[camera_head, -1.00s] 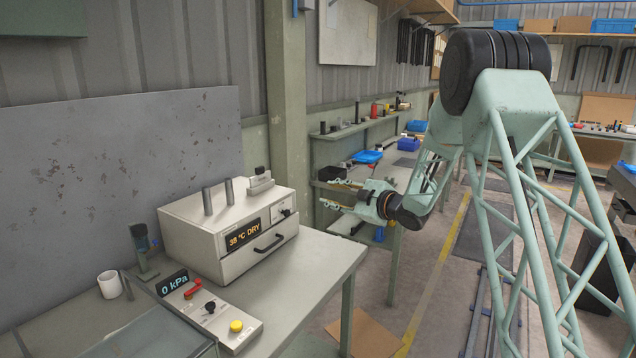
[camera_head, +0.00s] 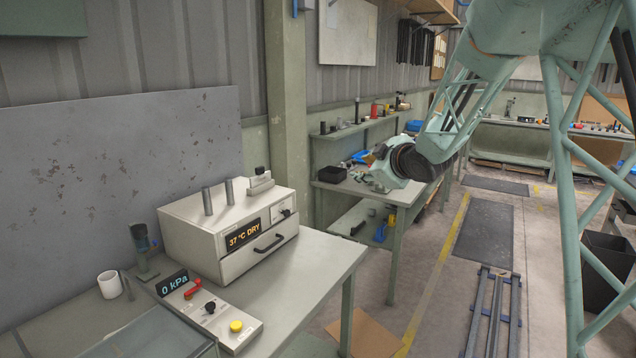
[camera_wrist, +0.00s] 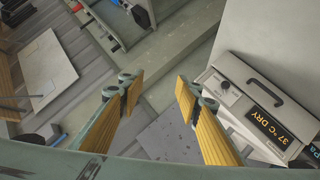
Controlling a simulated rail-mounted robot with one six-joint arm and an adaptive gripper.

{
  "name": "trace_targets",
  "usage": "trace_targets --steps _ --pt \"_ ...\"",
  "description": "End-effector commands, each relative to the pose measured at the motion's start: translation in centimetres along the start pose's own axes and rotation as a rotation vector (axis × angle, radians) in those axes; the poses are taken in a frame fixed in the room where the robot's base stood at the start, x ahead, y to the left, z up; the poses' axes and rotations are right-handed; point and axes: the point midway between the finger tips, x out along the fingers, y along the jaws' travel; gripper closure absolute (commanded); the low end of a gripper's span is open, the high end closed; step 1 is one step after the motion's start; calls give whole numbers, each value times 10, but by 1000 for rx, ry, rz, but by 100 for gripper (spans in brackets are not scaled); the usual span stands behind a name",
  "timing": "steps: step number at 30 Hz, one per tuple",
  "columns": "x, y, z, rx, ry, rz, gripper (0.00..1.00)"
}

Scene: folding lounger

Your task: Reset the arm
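My gripper (camera_head: 372,172) is beyond the near bench's right end, in front of the back bench, at the end of my pale green lattice arm. Its fingers are small and partly hidden in the head view. In the wrist view, its two yellow-padded fingers (camera_wrist: 157,90) are wide apart with nothing between them. The white drying oven (camera_head: 232,232) stands on the near bench, its drawer closed and its display reading 37 °C DRY. It also shows tilted at the right of the wrist view (camera_wrist: 258,105).
The near bench (camera_head: 318,262) also holds a control box (camera_head: 212,312), a 0 kPa display (camera_head: 173,283) and a white mug (camera_head: 109,284). A back bench (camera_head: 385,190) and a green post (camera_head: 287,120) stand near my gripper. Floor rails (camera_head: 490,310) lie at lower right.

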Motion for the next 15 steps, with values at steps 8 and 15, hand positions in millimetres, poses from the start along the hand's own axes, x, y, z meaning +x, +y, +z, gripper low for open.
trace_targets --steps 8,15 --pt "-53 14 2 68 -104 26 69" --pt "-101 18 7 134 -190 44 69"
